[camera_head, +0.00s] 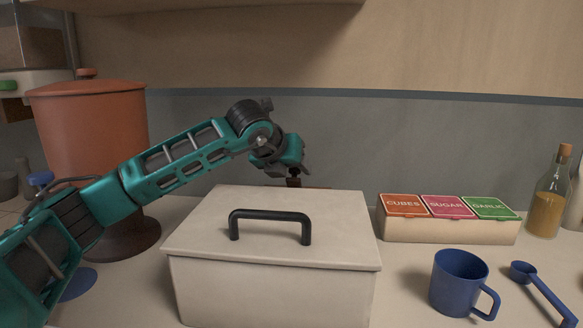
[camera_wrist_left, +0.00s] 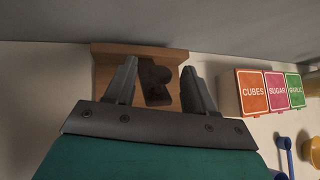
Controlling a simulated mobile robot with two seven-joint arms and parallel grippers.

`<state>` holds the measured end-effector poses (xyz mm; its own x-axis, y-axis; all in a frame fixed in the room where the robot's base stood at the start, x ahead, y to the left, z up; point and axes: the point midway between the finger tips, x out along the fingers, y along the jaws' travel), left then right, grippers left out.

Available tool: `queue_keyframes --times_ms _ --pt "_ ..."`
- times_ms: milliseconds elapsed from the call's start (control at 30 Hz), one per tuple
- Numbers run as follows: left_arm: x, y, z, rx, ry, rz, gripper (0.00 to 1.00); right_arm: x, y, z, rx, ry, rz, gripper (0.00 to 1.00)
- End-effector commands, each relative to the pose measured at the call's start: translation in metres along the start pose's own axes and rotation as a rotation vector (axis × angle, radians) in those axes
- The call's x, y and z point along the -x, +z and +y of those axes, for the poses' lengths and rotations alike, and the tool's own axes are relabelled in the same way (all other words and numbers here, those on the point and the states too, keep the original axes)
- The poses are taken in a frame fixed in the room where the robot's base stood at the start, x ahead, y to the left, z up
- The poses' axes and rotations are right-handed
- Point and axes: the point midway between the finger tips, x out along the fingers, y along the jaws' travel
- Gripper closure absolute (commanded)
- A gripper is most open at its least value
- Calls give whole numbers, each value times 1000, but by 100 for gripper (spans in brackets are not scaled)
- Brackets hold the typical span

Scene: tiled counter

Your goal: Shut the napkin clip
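The napkin clip shows in the left wrist view as a dark piece (camera_wrist_left: 155,84) on a brown wooden holder (camera_wrist_left: 108,60). In the head view only a small dark top (camera_head: 293,181) and a brown edge of the holder (camera_head: 318,187) show behind the white box. My left gripper (camera_wrist_left: 158,66) is open, with one finger to each side of the dark piece in the left wrist view. In the head view my left gripper (camera_head: 294,168) hangs just above the clip. I cannot tell whether the fingers touch it, or how far the clip stands open. My right gripper is out of view.
A white lidded box (camera_head: 270,265) with a black handle stands in front of the clip. A three-lid container (camera_head: 450,231) and a blue mug (camera_head: 458,283) are to the right, with a blue scoop (camera_head: 545,290) and a bottle (camera_head: 548,200). A terracotta pot (camera_head: 90,130) stands left.

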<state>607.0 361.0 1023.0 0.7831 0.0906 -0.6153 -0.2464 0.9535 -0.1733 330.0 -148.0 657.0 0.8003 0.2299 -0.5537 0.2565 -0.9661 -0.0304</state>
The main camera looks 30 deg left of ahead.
Motion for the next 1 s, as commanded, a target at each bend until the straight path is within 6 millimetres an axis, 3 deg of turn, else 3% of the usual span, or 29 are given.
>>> queue_keyframes --times_ms 233,367,800,1000 --pt "1 0 0 -1 0 1 46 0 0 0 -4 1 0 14" --pt "13 0 0 -1 -1 -1 46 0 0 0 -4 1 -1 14" --pt "104 0 0 -2 -1 -2 46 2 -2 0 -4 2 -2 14" --pt "125 0 0 0 -1 0 46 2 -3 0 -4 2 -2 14"
